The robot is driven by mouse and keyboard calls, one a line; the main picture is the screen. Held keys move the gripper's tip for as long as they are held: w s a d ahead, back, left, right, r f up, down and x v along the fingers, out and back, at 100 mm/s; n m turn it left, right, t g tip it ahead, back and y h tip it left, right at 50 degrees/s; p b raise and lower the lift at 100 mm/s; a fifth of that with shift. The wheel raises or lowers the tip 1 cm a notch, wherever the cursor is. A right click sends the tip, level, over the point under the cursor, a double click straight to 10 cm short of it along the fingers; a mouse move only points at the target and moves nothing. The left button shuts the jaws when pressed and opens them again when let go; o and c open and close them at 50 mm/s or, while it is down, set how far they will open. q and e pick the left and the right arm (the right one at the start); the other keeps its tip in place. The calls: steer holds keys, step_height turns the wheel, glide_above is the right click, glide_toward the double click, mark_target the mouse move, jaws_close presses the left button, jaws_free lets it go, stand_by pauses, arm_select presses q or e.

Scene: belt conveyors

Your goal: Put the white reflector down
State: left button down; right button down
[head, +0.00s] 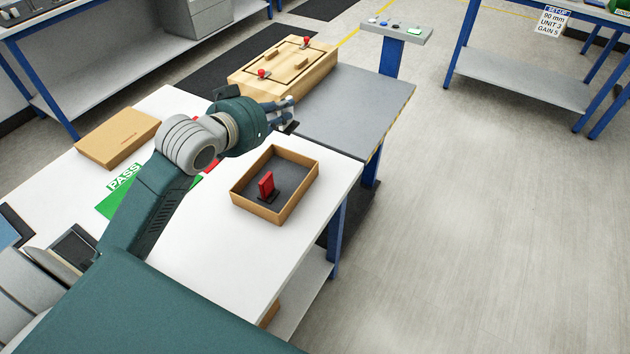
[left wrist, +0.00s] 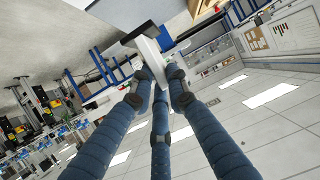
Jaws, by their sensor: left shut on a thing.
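My left gripper (head: 284,112) is beyond the cardboard tray, near the edge where the white table meets the grey surface. In the left wrist view its fingers (left wrist: 160,82) are shut on the white reflector (left wrist: 150,55), a pale block with a darker flat plate at its far end. In the head view the fingers hide most of the reflector; I cannot tell whether it touches a surface. A red reflector (head: 266,185) on a black base stands inside the shallow cardboard tray (head: 292,207). My right gripper is not in view.
A wooden fixture box (head: 285,72) with red knobs stands behind the gripper. The grey surface (head: 350,105) to the right is bare. A closed cardboard box (head: 118,138) and a green PASS mat (head: 115,207) lie left on the white table (head: 215,250).

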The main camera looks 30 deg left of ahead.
arm_select(q)
steer(key=shift+w, duration=0.3)
steer(key=shift+f, duration=9.85)
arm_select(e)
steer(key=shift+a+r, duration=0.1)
arm_select(q)
steer(key=shift+f, duration=0.15)
steer(key=c, duration=2)
jaws_free()
